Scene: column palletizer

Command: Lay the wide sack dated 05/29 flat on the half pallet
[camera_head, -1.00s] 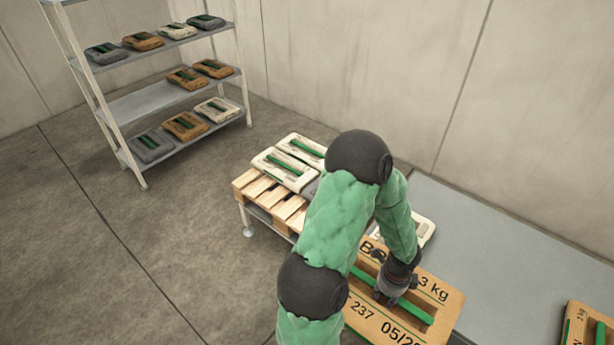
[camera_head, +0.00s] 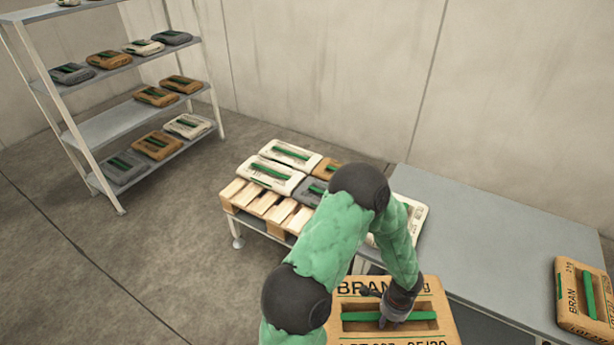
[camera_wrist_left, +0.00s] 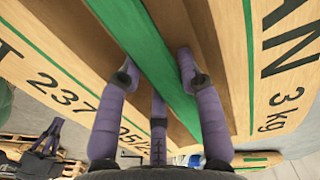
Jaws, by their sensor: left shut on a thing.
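The wide brown sack (camera_head: 432,302) has BRAN printed on it, a green strap in a recess and a date line cut by the lower frame edge. My left gripper (camera_head: 388,318) is over its middle, shut on the green strap. In the left wrist view the fingers (camera_wrist_left: 157,85) are around the strap (camera_wrist_left: 150,50), with 237, 3 kg and part of the date on the sack (camera_wrist_left: 80,75). The wooden half pallet (camera_head: 262,205) stands left of my arm, its front slats bare. My right gripper is not in view.
Two white sacks (camera_head: 276,175), a brown sack (camera_head: 326,167) and a grey sack (camera_head: 309,191) lie on the pallet's back part. A white sack (camera_head: 417,220) is partly hidden behind my arm. The grey table (camera_head: 490,235) has a brown sack (camera_head: 584,296) at right. A loaded shelf (camera_head: 110,128) stands left.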

